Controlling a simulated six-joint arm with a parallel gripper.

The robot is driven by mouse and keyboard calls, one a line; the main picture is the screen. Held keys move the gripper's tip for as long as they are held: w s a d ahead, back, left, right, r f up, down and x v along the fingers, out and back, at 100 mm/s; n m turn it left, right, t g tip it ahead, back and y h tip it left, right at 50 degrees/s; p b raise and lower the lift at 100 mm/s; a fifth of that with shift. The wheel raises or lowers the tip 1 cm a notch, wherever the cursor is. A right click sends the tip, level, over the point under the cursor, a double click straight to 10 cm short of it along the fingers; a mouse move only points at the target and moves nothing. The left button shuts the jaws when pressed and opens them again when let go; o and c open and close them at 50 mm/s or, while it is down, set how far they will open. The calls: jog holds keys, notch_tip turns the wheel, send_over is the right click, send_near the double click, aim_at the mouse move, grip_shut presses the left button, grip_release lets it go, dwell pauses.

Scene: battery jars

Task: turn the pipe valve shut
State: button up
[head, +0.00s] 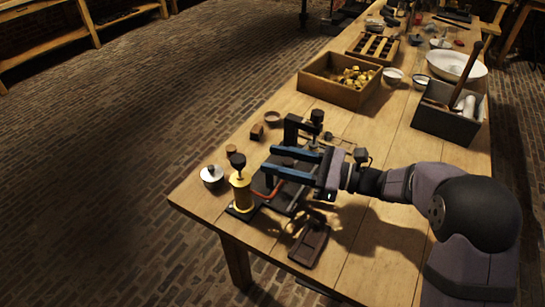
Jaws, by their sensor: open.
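My gripper (268,159) reaches in from the right over the near end of the wooden table. Its two long blue fingers point left and stand apart, with nothing seen between them. Below them is a dark apparatus on a base. A curved orange-red piece (268,191), which may be the pipe valve's handle, shows beside a brass cylinder (241,192) with a dark knob on top. I cannot tell for sure which part is the valve, or how far it is turned. My fingers and wrist hide part of the apparatus.
A dark upright fixture (292,128) stands just behind my fingers. A lidded pale jar (212,176) and small brown blocks sit to the left. A dark tray (309,245) lies in front. A wooden box (339,96) and a dark bin (446,125) stand farther back.

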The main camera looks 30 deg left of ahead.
jog(key=shift+s+a, duration=0.2)
jog(key=shift+a, duration=0.6)
grip_shut()
jog(key=shift+n+g, duration=0.3)
jog(key=shift+g, duration=0.2)
jog(key=shift+s+d+n+g+h+p, duration=0.2)
jog(key=shift+s+n+g+h+p, duration=0.25)
jog(key=shift+n+g+h, duration=0.85)
jog(key=shift+s+d+n+g+h+p, duration=0.2)
jog(key=shift+n+g+h+p, duration=0.55)
jog(key=shift+g, duration=0.95)
jog(key=shift+s+d+n+g+h+p, duration=0.3)
jog(key=shift+n+g+h, duration=0.45)
jog(key=shift+n+g, duration=0.7)
jog(key=shift+s, duration=0.1)
